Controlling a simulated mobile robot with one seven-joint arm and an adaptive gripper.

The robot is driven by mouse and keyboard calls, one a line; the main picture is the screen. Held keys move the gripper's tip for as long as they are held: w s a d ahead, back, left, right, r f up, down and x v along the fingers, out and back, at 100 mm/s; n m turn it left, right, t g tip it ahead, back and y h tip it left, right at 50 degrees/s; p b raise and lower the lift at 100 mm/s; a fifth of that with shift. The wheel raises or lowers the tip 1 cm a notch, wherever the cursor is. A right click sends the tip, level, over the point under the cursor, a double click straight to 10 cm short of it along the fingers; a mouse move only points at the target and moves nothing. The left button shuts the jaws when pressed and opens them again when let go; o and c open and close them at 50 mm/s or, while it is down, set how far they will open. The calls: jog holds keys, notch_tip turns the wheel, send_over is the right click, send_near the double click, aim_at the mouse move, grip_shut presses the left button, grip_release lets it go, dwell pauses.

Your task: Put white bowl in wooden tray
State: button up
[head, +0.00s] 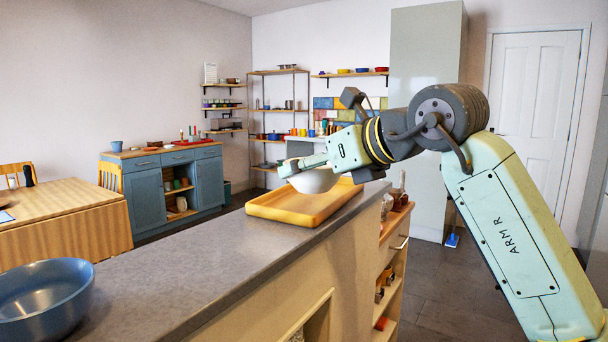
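The white bowl (314,182) is above the wooden tray (282,213), near the tray's back right part, and looks upright. My gripper (289,168) reaches in from the right with its fingers at the bowl's upper rim. The fingers appear closed on the rim, though the far finger is hidden. I cannot tell whether the bowl's underside touches the tray floor. The tray lies flat on the grey counter, and its front left part is bare.
A large blue bowl (42,298) stands on the near left end of the grey counter (190,275). The counter between it and the tray is clear. A wooden table (62,205) and a blue cabinet (148,205) stand farther left.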

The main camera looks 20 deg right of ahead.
jog(key=p, duration=0.2)
send_over(306, 201)
jog(key=shift+s+f, duration=0.1)
jog(key=shift+f, duration=0.2)
jog(key=shift+f+p, duration=0.3)
jog(key=shift+f, duration=1.5)
jog(key=shift+f, duration=0.2)
jog(key=o, duration=1.3)
jog(key=shift+c, duration=0.2)
jog(key=shift+r, duration=0.1)
jog(key=shift+r, duration=0.25)
jog(key=b+v, duration=0.2)
jog(key=v, duration=1)
jog(key=shift+f, duration=0.15)
jog(key=shift+d, duration=0.1)
